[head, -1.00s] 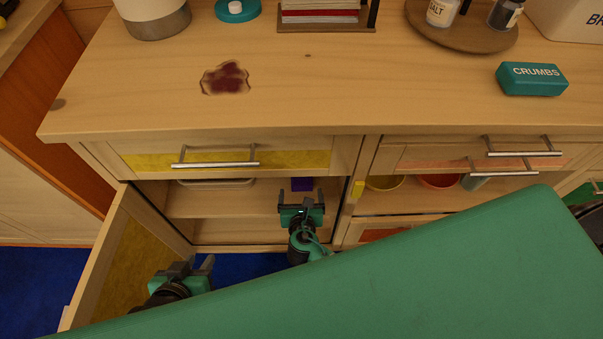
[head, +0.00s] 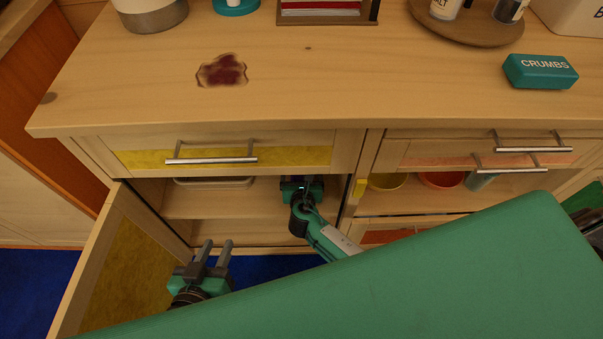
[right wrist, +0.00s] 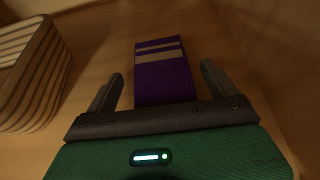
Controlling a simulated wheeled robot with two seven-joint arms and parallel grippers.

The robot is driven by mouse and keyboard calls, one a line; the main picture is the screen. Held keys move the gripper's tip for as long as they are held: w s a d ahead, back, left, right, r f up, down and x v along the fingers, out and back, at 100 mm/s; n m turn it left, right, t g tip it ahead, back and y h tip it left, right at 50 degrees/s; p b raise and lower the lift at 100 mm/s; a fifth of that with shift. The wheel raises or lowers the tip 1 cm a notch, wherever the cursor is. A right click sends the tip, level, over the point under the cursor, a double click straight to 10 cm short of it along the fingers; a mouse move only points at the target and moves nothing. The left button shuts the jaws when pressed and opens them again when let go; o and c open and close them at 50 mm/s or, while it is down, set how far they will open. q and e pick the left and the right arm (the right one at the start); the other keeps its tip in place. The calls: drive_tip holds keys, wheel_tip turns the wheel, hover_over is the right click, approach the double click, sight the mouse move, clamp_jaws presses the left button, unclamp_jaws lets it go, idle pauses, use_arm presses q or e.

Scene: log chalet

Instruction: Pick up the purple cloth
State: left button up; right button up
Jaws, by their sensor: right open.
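The purple cloth (right wrist: 165,80), folded with tan stripes, lies flat on a wooden shelf in the right wrist view. My right gripper (right wrist: 162,70) is open, with one finger on each side of the cloth and a gap to each. In the head view my right gripper (head: 302,186) reaches into the open cabinet (head: 225,205) and hides the cloth there. My left gripper (head: 216,247) is empty, its two fingers apart, in front of the cabinet opening near the open door (head: 120,255).
A striped basket (right wrist: 35,75) stands left of the cloth on the shelf. A drawer with a yellow front (head: 290,157) is above the opening. Bowls (head: 388,181) sit in the right compartment. The countertop holds a crumbs box (head: 540,72) and a dark red stain (head: 222,71).

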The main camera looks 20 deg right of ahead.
drive_tip(key=c, duration=1)
drive_tip(key=shift+c, duration=0.2)
drive_tip(key=shift+r, duration=0.1)
